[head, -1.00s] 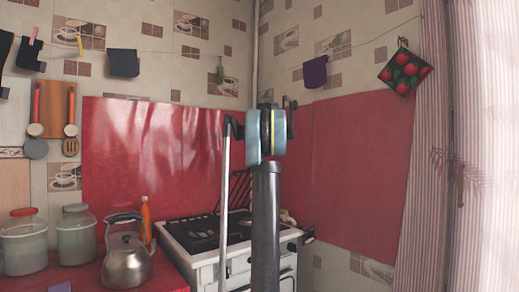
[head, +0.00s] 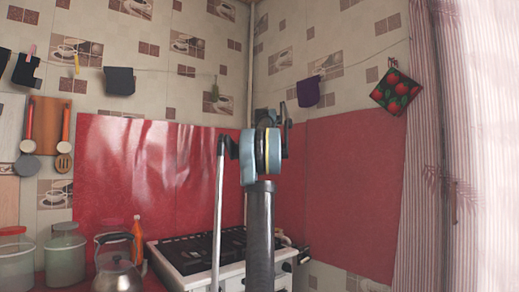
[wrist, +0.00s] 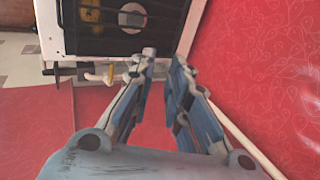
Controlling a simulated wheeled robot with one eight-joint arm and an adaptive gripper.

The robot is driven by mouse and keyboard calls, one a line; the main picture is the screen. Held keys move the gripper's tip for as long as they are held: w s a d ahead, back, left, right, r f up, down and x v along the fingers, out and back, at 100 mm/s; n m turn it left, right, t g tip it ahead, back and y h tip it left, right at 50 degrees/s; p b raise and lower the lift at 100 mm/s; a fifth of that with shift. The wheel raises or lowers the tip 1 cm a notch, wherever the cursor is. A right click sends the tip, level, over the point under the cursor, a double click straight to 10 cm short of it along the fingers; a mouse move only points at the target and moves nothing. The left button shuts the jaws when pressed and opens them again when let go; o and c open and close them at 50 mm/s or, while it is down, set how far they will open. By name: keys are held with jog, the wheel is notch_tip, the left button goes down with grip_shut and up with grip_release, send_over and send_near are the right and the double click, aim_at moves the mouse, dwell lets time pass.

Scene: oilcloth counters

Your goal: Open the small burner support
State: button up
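The stove (head: 190,262) stands in the corner in the head view, with a white body and dark burner supports (head: 200,245) lying low over its top. My arm hides part of its right side. I cannot tell the small support from the others. In the wrist view the stove's white edge (wrist: 52,40) and dark bars (wrist: 90,25) over a pale round burner show at the top. My gripper (wrist: 162,62) has its two blue-grey fingers apart, with nothing between them.
A kettle (head: 118,274) and glass jars (head: 64,252) stand left of the stove, with an orange bottle (head: 138,238) behind the kettle. Red panels (head: 355,190) cover the walls behind. A striped curtain (head: 430,170) hangs at the right.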

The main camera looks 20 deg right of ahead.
jog(key=v, duration=1.3)
jog(key=shift+s+r, duration=0.2)
jog(key=shift+r, duration=0.1)
dwell(1.0)
jog(key=shift+d, duration=0.1)
dwell(0.4)
